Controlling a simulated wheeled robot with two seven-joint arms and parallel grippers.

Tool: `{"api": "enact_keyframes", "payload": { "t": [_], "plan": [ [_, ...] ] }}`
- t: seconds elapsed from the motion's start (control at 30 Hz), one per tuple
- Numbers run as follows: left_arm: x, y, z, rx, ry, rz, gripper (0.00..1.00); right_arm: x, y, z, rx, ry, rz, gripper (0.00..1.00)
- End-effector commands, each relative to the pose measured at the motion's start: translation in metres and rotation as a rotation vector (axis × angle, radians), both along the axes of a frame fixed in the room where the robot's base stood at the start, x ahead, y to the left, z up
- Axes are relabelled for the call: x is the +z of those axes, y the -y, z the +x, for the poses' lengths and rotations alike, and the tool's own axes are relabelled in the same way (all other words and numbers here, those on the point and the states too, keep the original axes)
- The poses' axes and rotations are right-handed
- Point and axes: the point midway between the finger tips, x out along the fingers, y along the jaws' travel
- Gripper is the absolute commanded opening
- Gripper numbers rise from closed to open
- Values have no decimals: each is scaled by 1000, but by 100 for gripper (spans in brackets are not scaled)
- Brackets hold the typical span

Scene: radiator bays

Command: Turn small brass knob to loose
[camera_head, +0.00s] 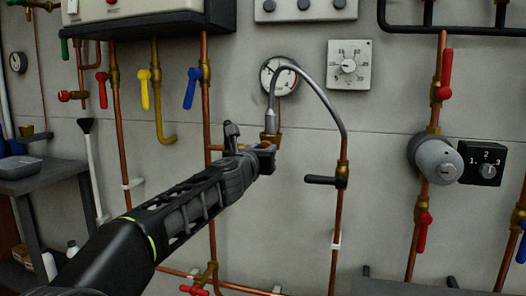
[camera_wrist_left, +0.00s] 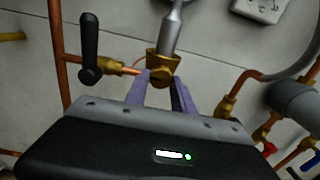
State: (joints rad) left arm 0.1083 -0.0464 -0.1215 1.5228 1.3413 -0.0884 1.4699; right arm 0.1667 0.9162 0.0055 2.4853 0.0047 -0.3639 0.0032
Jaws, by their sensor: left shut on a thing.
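The small brass knob (camera_wrist_left: 161,76) shows in the left wrist view at the lower front of a brass fitting (camera_wrist_left: 163,60), below a grey hose end. My left gripper (camera_wrist_left: 160,86) has its two fingers on either side of the knob and is shut on it. In the head view my left gripper (camera_head: 267,150) reaches from the lower left to the fitting (camera_head: 270,138) under the gauge. The knob itself is mostly hidden there by the gripper. I cannot read any mark for the knob's turn. My right gripper is not in view.
A black lever (camera_wrist_left: 90,48) stands upright close left of the knob. A grey hose (camera_head: 322,92) arches from the fitting to a valve with a black lever (camera_head: 325,181). A gauge (camera_head: 278,76) is just above. Copper pipes run down the wall at both sides.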

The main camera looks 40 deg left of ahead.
Motion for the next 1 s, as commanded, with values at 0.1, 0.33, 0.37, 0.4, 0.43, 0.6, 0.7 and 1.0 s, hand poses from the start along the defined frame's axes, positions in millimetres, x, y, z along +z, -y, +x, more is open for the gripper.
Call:
{"api": "enact_keyframes", "payload": {
  "t": [0.1, 0.33, 0.37, 0.4, 0.43, 0.6, 0.7, 1.0],
  "plan": [
    [-1, 0, 0, 0, -1, -1, 0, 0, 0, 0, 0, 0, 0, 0],
    [0, 0, 0, 0, -1, 0, 46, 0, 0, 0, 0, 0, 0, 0],
    [0, 0, 0, 0, -1, 0, 48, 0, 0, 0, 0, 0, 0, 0],
    [0, 0, 0, 0, -1, 0, 51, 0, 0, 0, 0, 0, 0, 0],
    [0, 0, 0, 0, 0, 1, 51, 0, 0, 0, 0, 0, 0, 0],
    [0, 0, 0, 0, 0, 1, 51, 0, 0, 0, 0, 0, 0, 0],
    [0, 1, -2, 0, 0, 1, 51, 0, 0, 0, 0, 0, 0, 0],
    [1, 13, -37, -1, 2, 1, 51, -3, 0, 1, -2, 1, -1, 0]
  ]
}}
